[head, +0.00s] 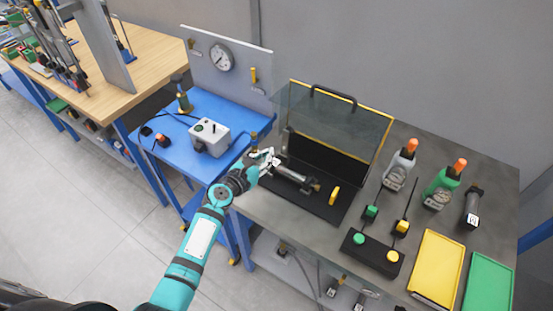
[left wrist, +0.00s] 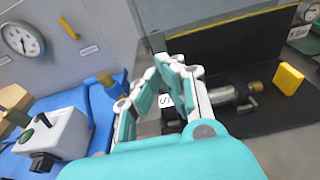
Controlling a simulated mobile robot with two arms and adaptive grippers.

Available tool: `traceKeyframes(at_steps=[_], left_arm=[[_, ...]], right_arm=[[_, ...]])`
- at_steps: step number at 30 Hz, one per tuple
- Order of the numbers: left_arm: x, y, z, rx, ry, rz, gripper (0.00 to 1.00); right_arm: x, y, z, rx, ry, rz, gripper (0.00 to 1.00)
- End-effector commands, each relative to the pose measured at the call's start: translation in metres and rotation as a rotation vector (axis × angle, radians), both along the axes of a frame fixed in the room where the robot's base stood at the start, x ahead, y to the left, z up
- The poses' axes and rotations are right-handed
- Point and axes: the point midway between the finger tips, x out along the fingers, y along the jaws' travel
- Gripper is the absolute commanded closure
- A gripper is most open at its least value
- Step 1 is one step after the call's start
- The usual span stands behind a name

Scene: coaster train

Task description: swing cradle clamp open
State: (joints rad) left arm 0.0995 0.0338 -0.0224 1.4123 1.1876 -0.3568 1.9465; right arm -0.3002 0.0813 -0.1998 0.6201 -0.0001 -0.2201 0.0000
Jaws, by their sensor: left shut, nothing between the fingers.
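A black base (head: 328,209) on the grey bench carries a silver cylinder (head: 291,173) with a brass end fitting (head: 314,186). A yellow upright piece (head: 334,196) stands to its right. The cylinder (left wrist: 222,95) and the yellow piece (left wrist: 289,78) also show in the left wrist view. My left gripper (head: 268,156) is at the left end of the cylinder, shut and empty. In the left wrist view its fingers (left wrist: 167,72) partly cover that end. I cannot make out the cradle clamp or its position clearly. My right gripper is not in view.
A raised clear cover (head: 330,122) with yellow edges stands behind the base. A blue cart (head: 176,128) with a grey control box (head: 209,137) is left. A button box (head: 370,252), bottles, a yellow tray (head: 437,268) and a green tray (head: 488,287) are right.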

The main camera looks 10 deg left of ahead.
Motion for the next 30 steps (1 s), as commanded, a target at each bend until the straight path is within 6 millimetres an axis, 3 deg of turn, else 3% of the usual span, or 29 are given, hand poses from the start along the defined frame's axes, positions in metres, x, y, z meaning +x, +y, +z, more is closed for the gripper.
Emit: traceKeyframes(at_steps=[9,26,30], left_arm=[[-0.013,0.005,0.002,0.001,0.002,0.0,1.0],[-0.014,0.005,0.003,0.004,0.001,-0.002,1.0],[-0.031,-0.007,0.001,0.158,-0.028,-0.091,1.0]], right_arm=[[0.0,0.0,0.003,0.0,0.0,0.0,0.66],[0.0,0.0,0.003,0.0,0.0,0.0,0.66],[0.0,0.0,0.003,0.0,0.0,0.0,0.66]])
